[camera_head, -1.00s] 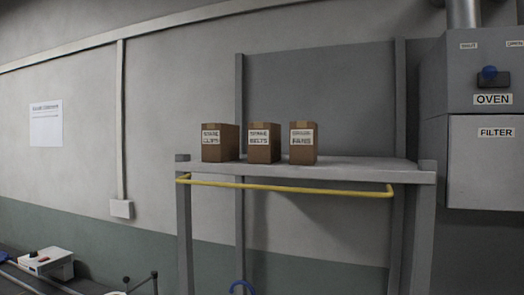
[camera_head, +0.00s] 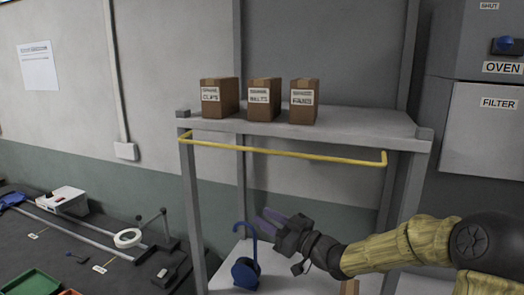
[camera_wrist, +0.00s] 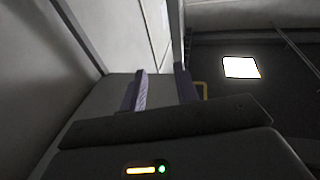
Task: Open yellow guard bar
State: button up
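The yellow guard bar (camera_head: 280,151) runs across the front of the grey rack's upper shelf (camera_head: 350,127), with a bent end at each side. It sits just below the shelf edge. My gripper (camera_head: 268,220) is below the bar and apart from it, with its purple fingers pointing up and left. In the wrist view the two purple fingers (camera_wrist: 161,88) stand apart with nothing between them. A small piece of yellow, perhaps the bar's end (camera_wrist: 203,90), shows beside the right finger.
Three labelled cardboard boxes (camera_head: 264,99) stand on the upper shelf. A blue hooked object (camera_head: 245,271) stands on the lower shelf, close to my gripper. An oven and filter cabinet (camera_head: 492,130) is at right. A dark bench (camera_head: 50,245) with several items is at left.

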jog(key=s+d+r+n+g+y, duration=0.3)
jog(key=d+r+n+y, duration=0.15)
jog(key=r+y, duration=0.3)
jog(key=n+g+y, duration=0.3)
jog(key=n+g, duration=0.3)
jog(key=g, duration=0.1)
send_near(262, 151)
jog(key=shift+v, duration=1)
jog(key=shift+w, duration=0.2)
jog(key=p+x, duration=0.6)
jog(key=x, duration=0.5)
jog(key=shift+r, duration=0.1)
jog(key=shift+a+r, duration=0.25)
jog(key=shift+a, duration=0.2)
grip_shut()
